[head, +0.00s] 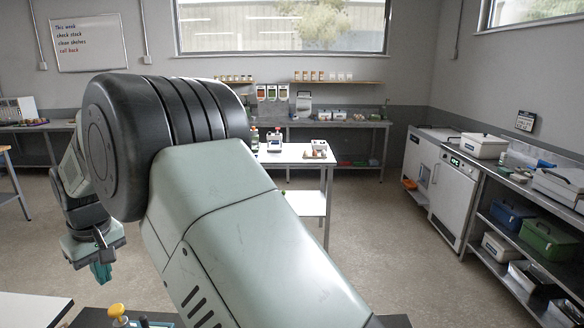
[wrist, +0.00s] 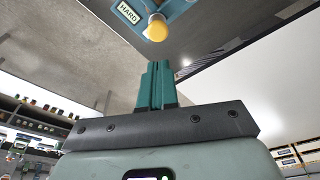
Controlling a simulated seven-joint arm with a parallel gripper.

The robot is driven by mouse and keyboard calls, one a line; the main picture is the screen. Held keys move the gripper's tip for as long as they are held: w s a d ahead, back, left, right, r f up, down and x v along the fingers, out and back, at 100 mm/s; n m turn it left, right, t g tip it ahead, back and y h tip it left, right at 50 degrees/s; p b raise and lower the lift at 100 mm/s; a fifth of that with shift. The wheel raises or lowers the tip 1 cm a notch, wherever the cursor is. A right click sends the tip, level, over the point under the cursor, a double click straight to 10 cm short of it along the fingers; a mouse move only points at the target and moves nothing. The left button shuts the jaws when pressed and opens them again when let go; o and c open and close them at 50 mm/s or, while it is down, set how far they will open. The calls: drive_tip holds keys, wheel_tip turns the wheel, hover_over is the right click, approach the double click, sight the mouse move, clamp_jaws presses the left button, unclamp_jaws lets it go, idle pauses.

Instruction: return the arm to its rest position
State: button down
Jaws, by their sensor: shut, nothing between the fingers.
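My gripper (head: 101,272) hangs at the left of the head view, with its teal fingers pointing down over the floor. In the wrist view my gripper (wrist: 157,65) shows its two teal fingers side by side, shut with nothing between them. My arm's large links fill the middle of the head view and hide part of the room. The gripper is apart from every surface in the head view.
A yellow knob (head: 117,310) stands on a dark surface at the bottom edge; the wrist view shows a yellow knob (wrist: 157,28) beyond the fingertips, near a "HARD" label. A white table (head: 290,153) stands behind my arm. Counters line the walls. Open floor (head: 385,225) lies right.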

drive_tip(key=d+r+m+t, duration=0.1)
drive_tip(key=d+r+m, duration=0.1)
drive_tip(key=d+r, duration=0.55)
drive_tip(key=d+r+m, duration=0.1)
drive_tip(key=d+r, duration=0.4)
drive_tip(key=d, duration=0.6)
drive_tip(key=d+r+m+t, duration=0.1)
drive_tip(key=d+r+m, duration=0.1)
drive_tip(key=d+r, duration=0.55)
drive_tip(key=s+d+r+m+t+h, duration=0.1)
drive_tip(key=s+d, duration=0.2)
drive_tip(key=d, duration=0.4)
drive_tip(key=s+d+m, duration=0.2)
drive_tip(key=s+d, duration=0.2)
drive_tip(key=d, duration=0.3)
drive_tip(key=s+d+f+m+t+h, duration=0.1)
drive_tip(key=s+d+f+m, duration=0.2)
drive_tip(key=s+d, duration=0.6)
drive_tip(key=s, duration=0.3)
drive_tip(key=shift+s+m, duration=0.15)
drive_tip(key=shift+m, duration=0.15)
